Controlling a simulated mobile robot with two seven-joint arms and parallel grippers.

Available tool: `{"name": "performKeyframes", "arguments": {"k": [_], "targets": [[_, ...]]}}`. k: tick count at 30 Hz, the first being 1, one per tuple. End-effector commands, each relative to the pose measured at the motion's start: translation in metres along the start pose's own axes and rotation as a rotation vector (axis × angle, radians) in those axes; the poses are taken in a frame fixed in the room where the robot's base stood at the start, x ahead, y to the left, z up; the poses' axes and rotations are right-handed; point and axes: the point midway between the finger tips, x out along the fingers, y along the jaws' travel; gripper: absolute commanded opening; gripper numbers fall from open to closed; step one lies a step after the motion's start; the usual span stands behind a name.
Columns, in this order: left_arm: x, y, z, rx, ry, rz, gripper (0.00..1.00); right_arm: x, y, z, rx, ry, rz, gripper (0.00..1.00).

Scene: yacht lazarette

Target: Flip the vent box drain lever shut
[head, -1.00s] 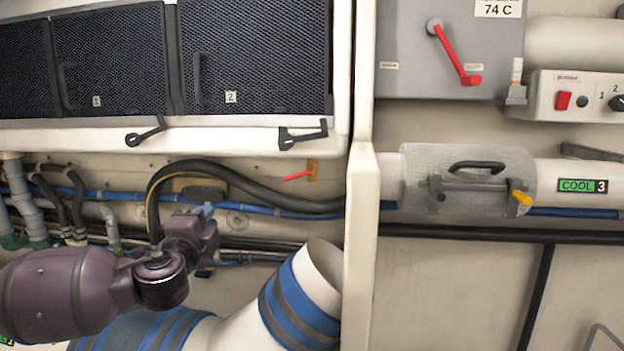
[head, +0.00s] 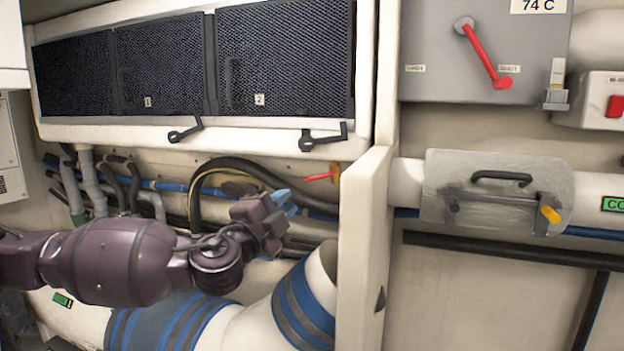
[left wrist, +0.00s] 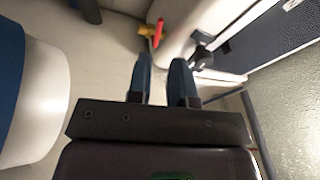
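The drain lever is a small red handle (head: 319,177) on a brass-yellow mount (head: 335,172), low on the wall under the vent box (head: 270,135). Its handle sticks out to the left, nearly level. In the left wrist view the red handle (left wrist: 158,33) and yellow mount (left wrist: 146,30) show beyond the fingertips. My left gripper (head: 288,203) has blue fingers and is just left of and below the handle, apart from it. In the left wrist view its two fingers (left wrist: 161,68) stand apart with nothing between them. My right gripper is not in view.
Two black latches (head: 186,131) and (head: 322,137) hang under the vent box. A white upright partition (head: 362,240) stands close right of the lever. Black hoses (head: 250,168) run behind my gripper. A blue-banded white duct (head: 303,305) lies below.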

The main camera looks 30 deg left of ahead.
Motion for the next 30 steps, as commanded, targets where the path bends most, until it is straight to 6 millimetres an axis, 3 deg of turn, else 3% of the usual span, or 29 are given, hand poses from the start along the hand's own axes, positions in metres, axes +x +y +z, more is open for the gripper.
{"name": "performKeyframes", "arguments": {"k": [19, 30], "targets": [[0.081, -0.002, -0.001, 0.000, 0.000, -0.002, 0.20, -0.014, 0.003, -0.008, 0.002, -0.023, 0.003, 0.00], [0.099, 0.000, -0.001, 0.001, 0.000, 0.000, 0.20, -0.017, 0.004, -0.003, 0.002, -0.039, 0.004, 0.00]]}}
